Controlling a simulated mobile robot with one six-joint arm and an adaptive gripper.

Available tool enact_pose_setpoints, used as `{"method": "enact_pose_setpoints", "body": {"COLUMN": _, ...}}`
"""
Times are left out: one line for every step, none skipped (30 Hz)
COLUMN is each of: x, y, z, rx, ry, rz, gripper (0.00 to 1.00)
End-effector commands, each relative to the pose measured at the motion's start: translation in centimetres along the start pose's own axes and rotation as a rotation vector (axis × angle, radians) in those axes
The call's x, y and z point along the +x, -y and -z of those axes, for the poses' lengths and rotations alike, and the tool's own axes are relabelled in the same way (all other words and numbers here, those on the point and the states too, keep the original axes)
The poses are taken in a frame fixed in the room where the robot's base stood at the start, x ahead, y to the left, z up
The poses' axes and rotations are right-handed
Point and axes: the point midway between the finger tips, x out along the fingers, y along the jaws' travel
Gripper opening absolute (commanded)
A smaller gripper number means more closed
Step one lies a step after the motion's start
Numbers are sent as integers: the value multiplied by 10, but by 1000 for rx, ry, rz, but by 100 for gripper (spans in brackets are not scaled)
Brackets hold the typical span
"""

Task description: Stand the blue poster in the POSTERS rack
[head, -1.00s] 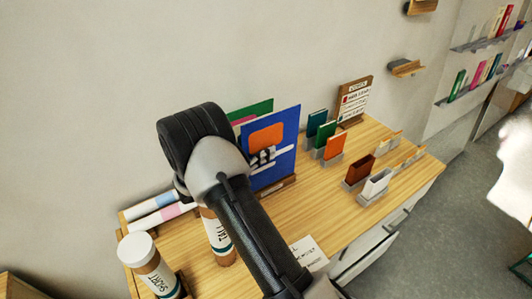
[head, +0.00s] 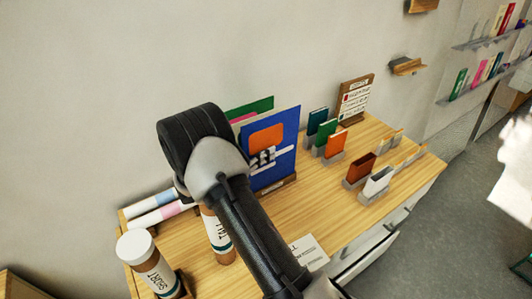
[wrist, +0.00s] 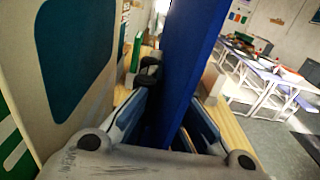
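The blue poster (head: 285,145), with an orange patch and white marks, stands upright on the table in the head view. Its lower edge is at a low wooden rack (head: 284,186); I cannot tell whether it rests fully in the slot. Green and pink posters (head: 252,109) show behind it. In the wrist view the blue poster (wrist: 185,50) runs between the two fingers of my gripper (wrist: 168,118), which appear closed on its sides. My arm hides the poster's left part in the head view.
Tubes marked SHORT (head: 150,268) and TALL (head: 217,235) stand at the front left. Rolled tubes (head: 155,208) lie behind them. Small racks with coloured cards (head: 335,145) and a sign board (head: 356,98) stand to the right. Table (head: 325,205) is bare between.

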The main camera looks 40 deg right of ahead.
Motion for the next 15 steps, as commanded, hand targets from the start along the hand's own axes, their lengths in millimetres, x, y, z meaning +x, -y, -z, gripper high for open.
{"method": "enact_pose_setpoints", "body": {"x": 0, "y": 0, "z": 3, "rx": 0, "ry": 0, "rz": 0, "gripper": 0}}
{"method": "enact_pose_setpoints", "body": {"x": 0, "y": 0, "z": 5, "rx": 0, "ry": 0, "rz": 0, "gripper": 0}}
{"method": "enact_pose_setpoints", "body": {"x": 0, "y": 0, "z": 6, "rx": 0, "ry": 0, "rz": 0, "gripper": 0}}
{"method": "enact_pose_setpoints", "body": {"x": 0, "y": 0, "z": 8, "rx": 0, "ry": 0, "rz": 0, "gripper": 0}}
{"method": "enact_pose_setpoints", "body": {"x": 0, "y": 0, "z": 9, "rx": 0, "ry": 0, "rz": 0, "gripper": 0}}
{"method": "enact_pose_setpoints", "body": {"x": 0, "y": 0, "z": 10, "rx": 0, "ry": 0, "rz": 0, "gripper": 0}}
{"method": "enact_pose_setpoints", "body": {"x": 0, "y": 0, "z": 11, "rx": 0, "ry": 0, "rz": 0, "gripper": 0}}
{"method": "enact_pose_setpoints", "body": {"x": 0, "y": 0, "z": 12, "rx": 0, "ry": 0, "rz": 0, "gripper": 0}}
{"method": "enact_pose_setpoints", "body": {"x": 0, "y": 0, "z": 13, "rx": 0, "ry": 0, "rz": 0, "gripper": 0}}
{"method": "enact_pose_setpoints", "body": {"x": 0, "y": 0, "z": 14, "rx": 0, "ry": 0, "rz": 0, "gripper": 0}}
{"method": "enact_pose_setpoints", "body": {"x": 0, "y": 0, "z": 14, "rx": 0, "ry": 0, "rz": 0, "gripper": 0}}
{"method": "enact_pose_setpoints", "body": {"x": 0, "y": 0, "z": 14, "rx": 0, "ry": 0, "rz": 0, "gripper": 0}}
{"method": "enact_pose_setpoints", "body": {"x": 0, "y": 0, "z": 13, "rx": 0, "ry": 0, "rz": 0, "gripper": 0}}
{"method": "enact_pose_setpoints", "body": {"x": 0, "y": 0, "z": 13, "rx": 0, "ry": 0, "rz": 0, "gripper": 0}}
{"method": "enact_pose_setpoints", "body": {"x": 0, "y": 0, "z": 13, "rx": 0, "ry": 0, "rz": 0, "gripper": 0}}
